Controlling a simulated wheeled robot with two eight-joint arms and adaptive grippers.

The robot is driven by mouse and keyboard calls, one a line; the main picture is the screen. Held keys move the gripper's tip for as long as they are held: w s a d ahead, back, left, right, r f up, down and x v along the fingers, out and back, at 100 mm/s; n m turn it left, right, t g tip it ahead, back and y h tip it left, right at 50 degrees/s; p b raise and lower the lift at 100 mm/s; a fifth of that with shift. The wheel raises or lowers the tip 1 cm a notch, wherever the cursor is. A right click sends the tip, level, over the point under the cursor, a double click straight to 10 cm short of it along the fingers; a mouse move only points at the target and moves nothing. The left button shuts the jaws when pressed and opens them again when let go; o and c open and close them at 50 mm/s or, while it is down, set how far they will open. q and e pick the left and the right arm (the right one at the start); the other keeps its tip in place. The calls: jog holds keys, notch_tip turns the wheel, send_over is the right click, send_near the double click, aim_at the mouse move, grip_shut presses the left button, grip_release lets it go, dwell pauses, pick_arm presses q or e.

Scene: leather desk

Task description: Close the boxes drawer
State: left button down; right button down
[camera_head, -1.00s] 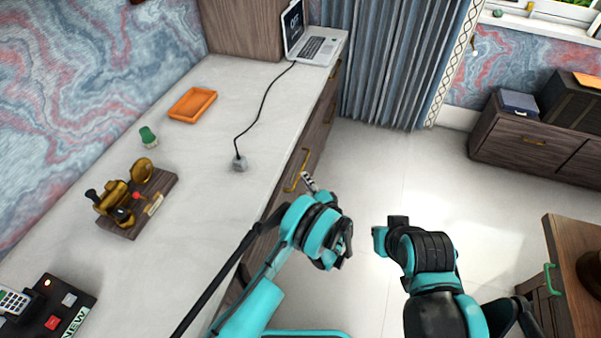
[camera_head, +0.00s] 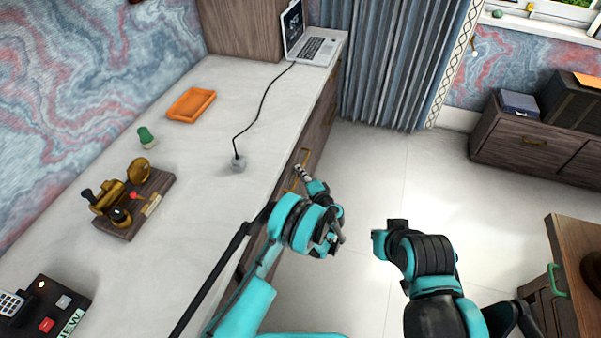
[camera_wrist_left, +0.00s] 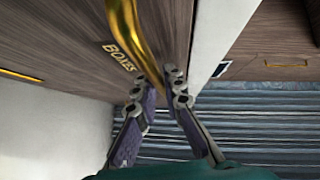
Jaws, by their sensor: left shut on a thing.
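The boxes drawer front (camera_wrist_left: 60,45) is dark wood with a gold "BOXES" label (camera_wrist_left: 118,57) in the left wrist view. A curved gold handle (camera_wrist_left: 122,22) stands out from it. My left gripper (camera_wrist_left: 158,86) has its fingers at the lower end of this handle and is shut on it. In the head view the left gripper (camera_head: 302,172) is at the desk's front side, beside the gold handle (camera_head: 291,183). My arm hides part of the drawer there, and I cannot tell how far it stands out. My right arm shows, but its gripper does not.
The pale desk top (camera_head: 200,220) holds an orange tray (camera_head: 190,104), a brass device (camera_head: 125,200), a green-topped object (camera_head: 146,138), a grey corded object (camera_head: 238,164) and a laptop (camera_head: 310,45). A wooden cabinet (camera_head: 565,270) stands at right. Open floor (camera_head: 400,180) lies between.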

pick_arm(q)
jog(key=a, duration=0.2)
jog(key=w+a, duration=0.1)
jog(key=a, duration=0.1)
jog(key=shift+w, duration=0.2)
jog(key=c, duration=1.9)
grip_release()
jog(key=shift+a, duration=0.1)
send_near(291, 172)
jog(key=x, duration=0.3)
jog(key=shift+w+a+r, duration=0.15)
jog(key=shift+w, duration=0.2)
